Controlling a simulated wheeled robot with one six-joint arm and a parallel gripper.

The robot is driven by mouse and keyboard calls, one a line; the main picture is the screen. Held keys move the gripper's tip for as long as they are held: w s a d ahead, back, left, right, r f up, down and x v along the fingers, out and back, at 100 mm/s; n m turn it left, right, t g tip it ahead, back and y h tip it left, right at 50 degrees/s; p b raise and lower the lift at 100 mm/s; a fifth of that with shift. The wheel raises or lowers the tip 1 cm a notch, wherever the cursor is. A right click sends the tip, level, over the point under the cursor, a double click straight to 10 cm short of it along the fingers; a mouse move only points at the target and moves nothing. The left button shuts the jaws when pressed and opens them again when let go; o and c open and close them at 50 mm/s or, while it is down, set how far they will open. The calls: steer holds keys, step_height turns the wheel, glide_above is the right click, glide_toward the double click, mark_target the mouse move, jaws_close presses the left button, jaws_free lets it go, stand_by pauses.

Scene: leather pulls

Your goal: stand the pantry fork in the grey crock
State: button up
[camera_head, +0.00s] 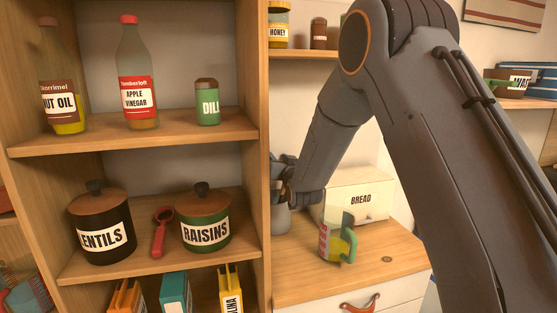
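A grey crock (281,220) stands at the back left of the wooden counter, close to the shelf unit's side panel. Only part of it shows, below my gripper. My gripper (280,187) is at the end of my arm, just above or at the crock. It is partly hidden behind the shelf panel and my wrist, so its fingers cannot be made out. I cannot make out the pantry fork in this view, nor whether my gripper holds anything.
A jug with a green handle (338,240) and a bread box (360,194) stand on the counter (390,258) right of the crock. The shelf panel (266,120) rises at left. A red spoon (160,235) lies between the lentils pot (92,212) and raisins pot (203,210).

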steer(key=b+v, duration=0.2)
steer(key=v, duration=0.5)
steer(key=shift+s, duration=0.4)
steer(key=shift+d, duration=0.15)
